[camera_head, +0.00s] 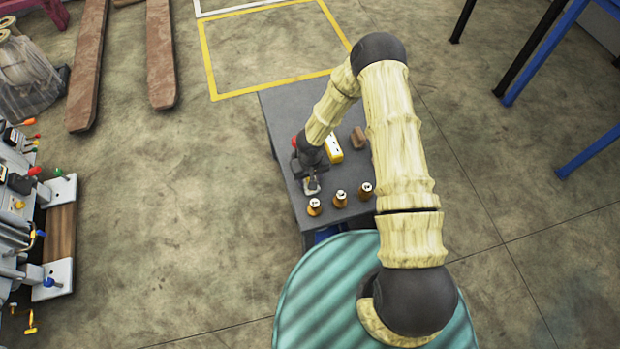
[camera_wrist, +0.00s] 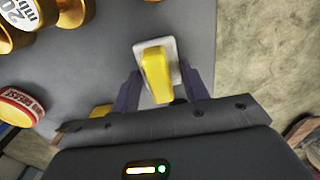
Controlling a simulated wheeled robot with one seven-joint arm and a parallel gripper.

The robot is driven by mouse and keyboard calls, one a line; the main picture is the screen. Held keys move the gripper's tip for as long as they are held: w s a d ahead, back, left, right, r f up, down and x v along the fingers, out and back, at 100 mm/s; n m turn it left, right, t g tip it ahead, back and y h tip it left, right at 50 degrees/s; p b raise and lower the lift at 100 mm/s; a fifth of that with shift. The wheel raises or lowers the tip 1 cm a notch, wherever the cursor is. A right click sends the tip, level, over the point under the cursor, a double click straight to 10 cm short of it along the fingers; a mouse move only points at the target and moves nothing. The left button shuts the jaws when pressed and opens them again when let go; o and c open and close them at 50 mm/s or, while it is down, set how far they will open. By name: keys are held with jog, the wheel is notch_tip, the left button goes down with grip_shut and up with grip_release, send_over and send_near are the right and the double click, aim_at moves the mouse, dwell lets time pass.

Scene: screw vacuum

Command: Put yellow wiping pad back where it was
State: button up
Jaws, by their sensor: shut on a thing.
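The yellow wiping pad has a yellow grip on a pale plate. In the wrist view, the yellow wiping pad (camera_wrist: 157,76) is between the two dark fingers of my gripper (camera_wrist: 162,90), which is shut on it. In the head view, my gripper (camera_head: 311,178) points down over the near left part of the grey table (camera_head: 283,122), with the pad (camera_head: 312,186) at its tip. The pad is at or close to the tabletop; I cannot tell whether it touches. My fingers hide part of its sides.
Several brass pieces with white labelled tops stand along the near edge, including a left one (camera_head: 314,207), a middle one (camera_head: 340,198) and a right one (camera_head: 366,189). A yellow-white block (camera_head: 333,149) and a brown block (camera_head: 358,138) lie farther back.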

jog(key=o, duration=0.9)
notch_tip(320, 180, up, 12)
jog(key=shift+p, duration=1.15)
